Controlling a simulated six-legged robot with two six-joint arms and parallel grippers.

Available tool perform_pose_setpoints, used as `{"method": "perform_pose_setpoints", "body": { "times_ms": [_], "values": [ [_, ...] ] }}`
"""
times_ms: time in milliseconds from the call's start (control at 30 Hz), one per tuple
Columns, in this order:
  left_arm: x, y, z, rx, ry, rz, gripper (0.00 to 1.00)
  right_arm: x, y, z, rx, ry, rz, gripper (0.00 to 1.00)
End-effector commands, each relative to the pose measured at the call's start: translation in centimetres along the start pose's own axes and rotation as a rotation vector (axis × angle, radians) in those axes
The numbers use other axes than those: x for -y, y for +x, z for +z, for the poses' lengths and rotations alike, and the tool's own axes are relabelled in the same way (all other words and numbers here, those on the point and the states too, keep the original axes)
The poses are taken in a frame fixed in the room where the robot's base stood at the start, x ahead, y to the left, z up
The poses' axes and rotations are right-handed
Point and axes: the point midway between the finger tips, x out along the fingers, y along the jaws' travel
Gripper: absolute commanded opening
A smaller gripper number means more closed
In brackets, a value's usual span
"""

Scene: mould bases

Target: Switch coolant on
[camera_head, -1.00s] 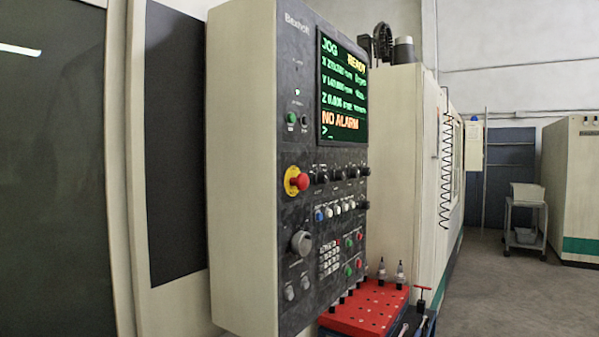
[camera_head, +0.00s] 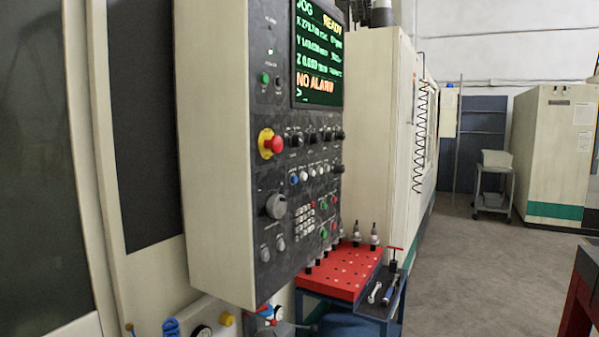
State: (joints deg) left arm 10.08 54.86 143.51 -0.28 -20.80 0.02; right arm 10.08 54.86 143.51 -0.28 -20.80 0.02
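The machine's control panel (camera_head: 262,180) hangs at the left centre, a cream box with a dark front seen at an angle. Its screen (camera_head: 318,55) shows JOG, READY and NO ALARM. Below the screen are a red emergency stop (camera_head: 272,144) on a yellow ring, a row of black knobs (camera_head: 314,138), a row of small blue and white buttons (camera_head: 312,172), a large grey dial (camera_head: 276,206), a small keypad (camera_head: 305,220) and several green and red buttons. The labels are too small to read, so I cannot tell which control is for coolant. Neither of my grippers is in view.
A red-topped tool cart (camera_head: 340,281) stands close below the panel's right side, with tool holders (camera_head: 374,236) on it. A red and dark table edge (camera_head: 580,300) is at the lower right. A small grey trolley (camera_head: 493,185) stands farther back. Grey floor between is clear.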

Motion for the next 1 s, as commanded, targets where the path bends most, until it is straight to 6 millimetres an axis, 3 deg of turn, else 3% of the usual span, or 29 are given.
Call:
{"method": "perform_pose_setpoints", "body": {
  "times_ms": [467,567,600,1000],
  "values": [
    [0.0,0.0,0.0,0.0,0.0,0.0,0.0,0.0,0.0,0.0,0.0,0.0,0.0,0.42],
    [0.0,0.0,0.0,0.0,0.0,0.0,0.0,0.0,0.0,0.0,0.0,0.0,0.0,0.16],
    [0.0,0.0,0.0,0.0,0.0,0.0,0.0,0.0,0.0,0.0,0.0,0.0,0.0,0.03],
    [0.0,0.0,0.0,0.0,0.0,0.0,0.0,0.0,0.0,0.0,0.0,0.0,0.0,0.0]
  ]
}}
